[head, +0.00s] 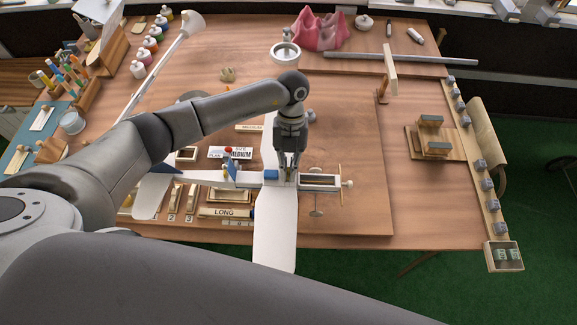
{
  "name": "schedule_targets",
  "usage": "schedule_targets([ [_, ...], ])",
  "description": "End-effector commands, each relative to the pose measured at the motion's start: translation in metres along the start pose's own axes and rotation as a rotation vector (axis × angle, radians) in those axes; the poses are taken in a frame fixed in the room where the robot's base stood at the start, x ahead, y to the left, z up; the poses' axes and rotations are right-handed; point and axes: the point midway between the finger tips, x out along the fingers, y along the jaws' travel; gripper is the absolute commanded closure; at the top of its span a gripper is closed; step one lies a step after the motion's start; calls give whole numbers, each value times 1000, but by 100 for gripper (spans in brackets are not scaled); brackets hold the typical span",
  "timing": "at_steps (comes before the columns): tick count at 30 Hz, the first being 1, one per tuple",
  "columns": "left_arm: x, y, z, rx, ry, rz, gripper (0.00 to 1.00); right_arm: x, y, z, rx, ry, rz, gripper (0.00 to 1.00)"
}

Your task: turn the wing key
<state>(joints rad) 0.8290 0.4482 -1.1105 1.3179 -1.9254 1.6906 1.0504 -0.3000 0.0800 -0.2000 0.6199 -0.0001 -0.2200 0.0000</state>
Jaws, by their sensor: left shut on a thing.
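A model plane lies on the wooden board, its white wing (275,232) running up and down the picture and its tail (150,192) at the left. My left gripper (288,173) points down over the place where the wing crosses the fuselage. Its fingers are shut on a small part there, which looks to be the wing key. The fingers mostly hide that part, so its angle cannot be told. My right gripper is not in view.
A label reading LONG (226,212) and several small wooden pieces lie left of the wing. A white lamp (190,24) leans at the upper left. A pink lumpy object (318,30) and a metal rod (385,59) lie at the back. The board's right part is clear.

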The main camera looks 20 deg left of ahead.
Motion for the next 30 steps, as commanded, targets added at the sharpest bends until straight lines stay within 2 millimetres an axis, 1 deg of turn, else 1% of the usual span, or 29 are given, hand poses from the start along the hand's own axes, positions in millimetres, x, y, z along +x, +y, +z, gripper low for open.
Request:
schedule_targets([
  [5,0,0,0,1,0,0,100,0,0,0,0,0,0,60],
  [6,0,0,0,1,0,0,89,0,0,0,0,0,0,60],
  [10,0,0,0,1,0,0,73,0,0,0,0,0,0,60],
  [11,0,0,0,1,0,0,71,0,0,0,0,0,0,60],
  [30,0,0,0,19,0,8,71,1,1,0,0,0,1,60],
])
